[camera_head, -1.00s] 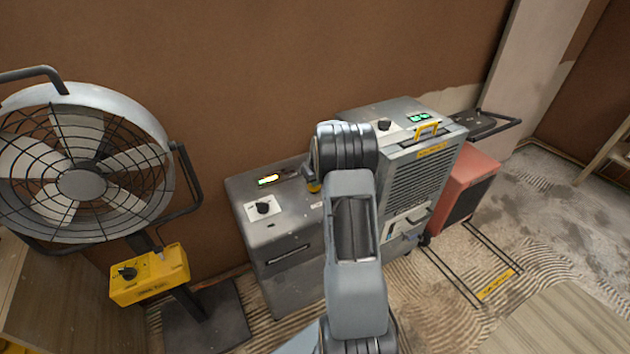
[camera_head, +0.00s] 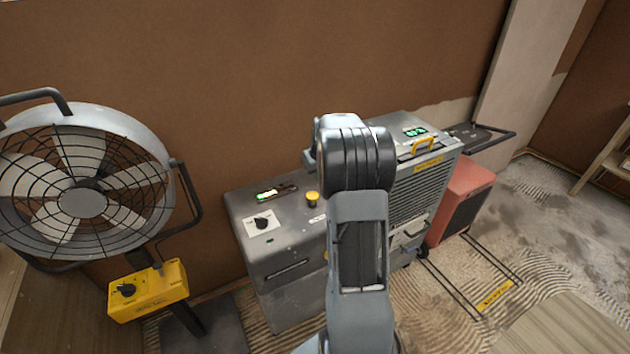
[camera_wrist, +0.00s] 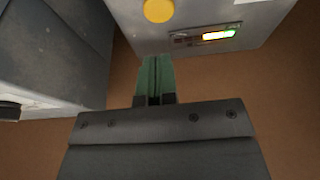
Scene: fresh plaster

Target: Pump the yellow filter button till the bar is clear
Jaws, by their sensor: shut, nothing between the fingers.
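The yellow filter button (camera_head: 312,196) sits on top of the grey box (camera_head: 288,232) and is in plain sight. It also shows at the top edge of the wrist view (camera_wrist: 158,10), partly cut off. The bar (camera_head: 272,192) lies left of the button. In the wrist view the bar (camera_wrist: 218,34) is lit green and whitish-yellow at one end, with dim amber at the other. My gripper (camera_wrist: 153,58) is shut and empty, its greenish fingertips apart from the button. In the head view my arm hides the fingers.
A dial (camera_head: 262,222) is on the grey box. A grey louvred unit (camera_head: 425,185) and a red unit (camera_head: 466,200) stand to the right. A large fan (camera_head: 82,200) with a yellow control box (camera_head: 148,291) stands left. The brown wall is close behind.

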